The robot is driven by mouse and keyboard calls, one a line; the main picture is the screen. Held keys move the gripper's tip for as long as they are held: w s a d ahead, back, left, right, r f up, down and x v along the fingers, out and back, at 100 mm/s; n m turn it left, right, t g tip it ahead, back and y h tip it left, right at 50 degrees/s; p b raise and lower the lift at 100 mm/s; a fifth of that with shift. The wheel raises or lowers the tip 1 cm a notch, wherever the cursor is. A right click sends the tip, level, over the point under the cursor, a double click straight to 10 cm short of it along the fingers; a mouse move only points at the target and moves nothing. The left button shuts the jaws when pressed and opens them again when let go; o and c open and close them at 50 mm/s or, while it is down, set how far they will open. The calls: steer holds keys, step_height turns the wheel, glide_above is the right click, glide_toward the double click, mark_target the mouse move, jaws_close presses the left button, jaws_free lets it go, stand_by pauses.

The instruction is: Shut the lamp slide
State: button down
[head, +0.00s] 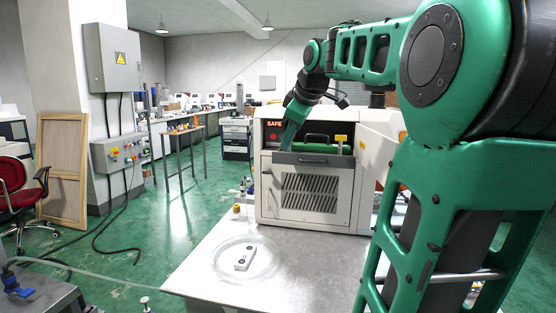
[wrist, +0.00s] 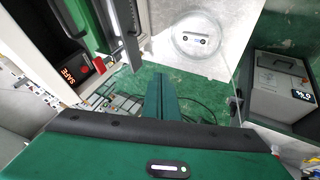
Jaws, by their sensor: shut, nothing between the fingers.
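A beige machine (head: 308,195) with a lit red SAFE sign stands on the white table. Across its upper front is a dark grey front piece with a bar handle (head: 312,160), probably the lamp slide; its travel is hard to judge. A green bar (head: 318,141) shows behind it. My gripper (head: 287,142) points down at the left of this opening; contact cannot be told. In the wrist view my gripper (wrist: 166,95) is shut and empty, with floor behind its fingers. The dark front piece and handle (wrist: 125,32) show at the upper left there.
The white table (head: 200,270) carries a clear round dish (head: 222,262) with a small white block (head: 244,257) in it. A yellow block (head: 341,141) sits on the machine's right. A grey box with a display (wrist: 280,85) shows at right in the wrist view.

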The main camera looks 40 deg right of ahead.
steer(key=w+d+f, duration=0.5)
steer(key=w+f, duration=0.2)
steer(key=w, duration=0.1)
steer(key=shift+f, duration=0.35)
steer(key=shift+w, duration=0.1)
